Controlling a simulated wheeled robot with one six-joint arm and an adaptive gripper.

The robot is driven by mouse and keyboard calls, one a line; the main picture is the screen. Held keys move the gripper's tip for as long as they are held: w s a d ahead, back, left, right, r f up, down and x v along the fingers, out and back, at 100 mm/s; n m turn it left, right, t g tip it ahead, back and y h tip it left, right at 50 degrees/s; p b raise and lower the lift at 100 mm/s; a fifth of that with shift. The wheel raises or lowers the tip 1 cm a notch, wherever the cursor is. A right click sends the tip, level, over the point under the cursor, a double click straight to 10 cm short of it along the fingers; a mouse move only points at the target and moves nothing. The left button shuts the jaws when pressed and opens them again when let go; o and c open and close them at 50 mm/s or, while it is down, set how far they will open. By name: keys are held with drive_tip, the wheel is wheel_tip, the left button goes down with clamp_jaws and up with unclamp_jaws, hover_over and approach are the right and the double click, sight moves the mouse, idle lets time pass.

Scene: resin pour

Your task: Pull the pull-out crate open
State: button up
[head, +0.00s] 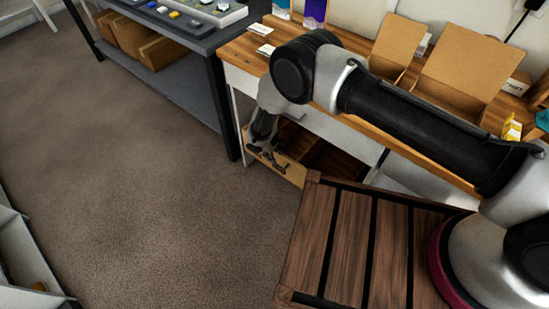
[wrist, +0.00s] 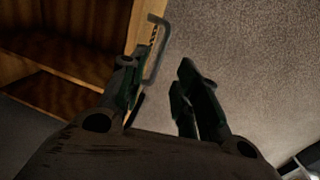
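The pull-out crate (head: 291,174) is a light wooden box low under the workbench, with a dark brown inside. Its front board (wrist: 134,28) and open inside show at the upper left in the wrist view. A grey bar handle (wrist: 160,48) stands out from the front board. My gripper (head: 268,158) is down at the crate's front. In the wrist view my gripper (wrist: 158,68) has its fingers apart and nothing visibly clamped. The left finger is close to the front board and overlaps the handle's near end; whether they touch I cannot tell.
The wooden workbench (head: 252,52) above the crate carries open cardboard boxes (head: 460,70). A dark slatted wooden surface (head: 340,235) is at the lower right, near the crate. A dark-framed table (head: 205,45) stands at the upper left. Carpet floor (head: 130,150) left of the crate is clear.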

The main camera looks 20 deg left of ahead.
drive_tip(key=f, duration=0.5)
drive_tip(key=w+f, duration=0.1)
drive_tip(key=f, duration=0.1)
drive_tip(key=shift+w+d+f, duration=0.1)
drive_tip(key=shift+d+f, duration=0.2)
drive_tip(key=shift+f, duration=0.05)
drive_tip(key=shift+c, duration=0.5)
clamp_jaws()
